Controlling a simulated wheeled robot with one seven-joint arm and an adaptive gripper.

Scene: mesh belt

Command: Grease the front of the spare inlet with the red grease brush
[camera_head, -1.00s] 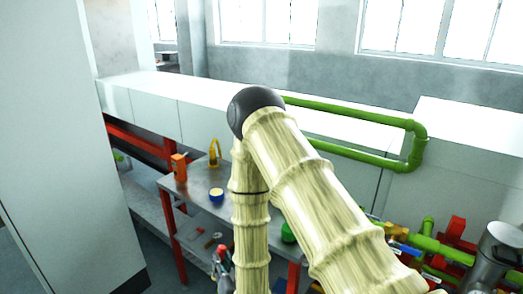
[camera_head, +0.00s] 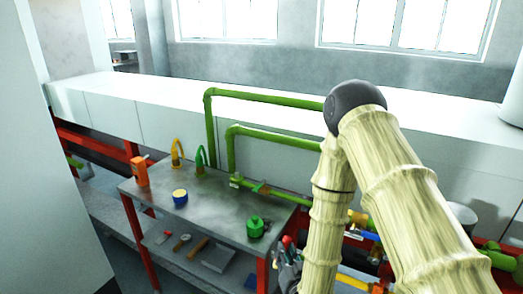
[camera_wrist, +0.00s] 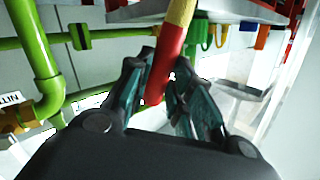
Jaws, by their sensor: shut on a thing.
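My gripper (camera_wrist: 158,92) is shut on a rod with a red end and a yellow stretch, apparently the red grease brush (camera_wrist: 168,72). The brush's bristles do not show in the wrist view. In the head view my gripper (camera_head: 287,258) is low, just right of the metal table, partly hidden by my arm, with a small red tip (camera_head: 288,240) at it. I cannot tell which fitting is the spare inlet; several green and coloured pipe fittings lie at the right, partly behind my arm.
The metal table (camera_head: 222,205) holds an orange box (camera_head: 140,172), a blue-yellow pot (camera_head: 180,197), a green fitting (camera_head: 256,227) and yellow and green hooks. Green pipes (camera_head: 209,120) rise behind it. A tall pale panel (camera_head: 35,200) stands at left.

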